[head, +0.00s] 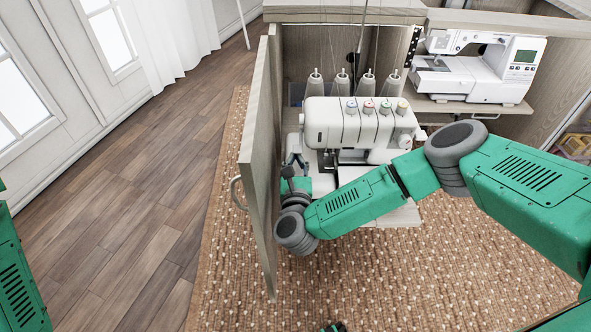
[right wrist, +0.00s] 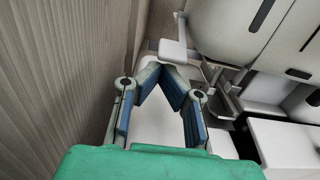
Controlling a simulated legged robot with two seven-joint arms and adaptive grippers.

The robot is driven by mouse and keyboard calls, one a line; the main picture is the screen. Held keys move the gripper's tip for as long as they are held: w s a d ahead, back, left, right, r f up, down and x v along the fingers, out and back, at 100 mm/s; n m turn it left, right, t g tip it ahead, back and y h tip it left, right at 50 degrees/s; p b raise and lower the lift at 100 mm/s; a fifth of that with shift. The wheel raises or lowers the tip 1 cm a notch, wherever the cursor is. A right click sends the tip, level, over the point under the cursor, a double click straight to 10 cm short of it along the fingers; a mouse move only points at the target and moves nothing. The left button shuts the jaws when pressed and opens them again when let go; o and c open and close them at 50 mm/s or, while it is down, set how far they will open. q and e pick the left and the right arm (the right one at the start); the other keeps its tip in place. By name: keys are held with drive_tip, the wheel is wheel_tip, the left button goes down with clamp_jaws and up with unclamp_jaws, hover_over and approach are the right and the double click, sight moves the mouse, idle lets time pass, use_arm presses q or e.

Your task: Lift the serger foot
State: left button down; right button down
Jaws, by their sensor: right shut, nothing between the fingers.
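The white serger (head: 352,124) stands in the open cabinet, with several coloured dials on its front. Its presser foot area (head: 329,160) is below the head, small in the head view. In the right wrist view the grey metal foot parts (right wrist: 226,98) show to the right of my fingers. A small white lever-like tab (right wrist: 177,51) sticks out from the serger just beyond my fingertips; I cannot tell if they touch it. My right gripper (head: 296,160) is at the serger's left side; its fingertips (right wrist: 163,70) meet with nothing between them.
The open cabinet door (head: 262,160) stands close to the left of my right wrist. Thread cones (head: 340,84) stand behind the serger. A white sewing machine (head: 480,68) sits on a shelf at right. A woven rug (head: 400,275) covers the floor in front.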

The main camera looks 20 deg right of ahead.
sight(295, 146)
drive_tip(key=shift+s+r, duration=0.1)
drive_tip(key=shift+r, duration=0.15)
drive_tip(key=shift+s+r+g+y+p, duration=0.2)
drive_tip(key=shift+r+g+p, duration=0.15)
drive_tip(key=shift+g+p, duration=0.45)
drive_tip(key=shift+s+r+g+y+p, duration=0.1)
drive_tip(key=shift+r+g+y+p, duration=0.15)
drive_tip(key=shift+g+p, duration=0.55)
drive_tip(key=shift+a+r+p, duration=0.1)
drive_tip(key=shift+r+p, duration=0.1)
drive_tip(key=shift+p, duration=0.3)
drive_tip(key=r+g+p, duration=0.1)
drive_tip(key=g+p, duration=0.1)
drive_tip(key=p, duration=0.2)
drive_tip(key=r+g+y+p, duration=0.1)
drive_tip(key=r+g+p, duration=0.1)
drive_tip(key=p, duration=0.1)
drive_tip(key=shift+s+r+p, duration=0.1)
drive_tip(key=shift+s+p, duration=0.1)
drive_tip(key=shift+p, duration=0.15)
drive_tip(key=shift+r, duration=0.1)
drive_tip(key=shift+r+p, duration=0.75)
drive_tip(key=shift+r, duration=0.05)
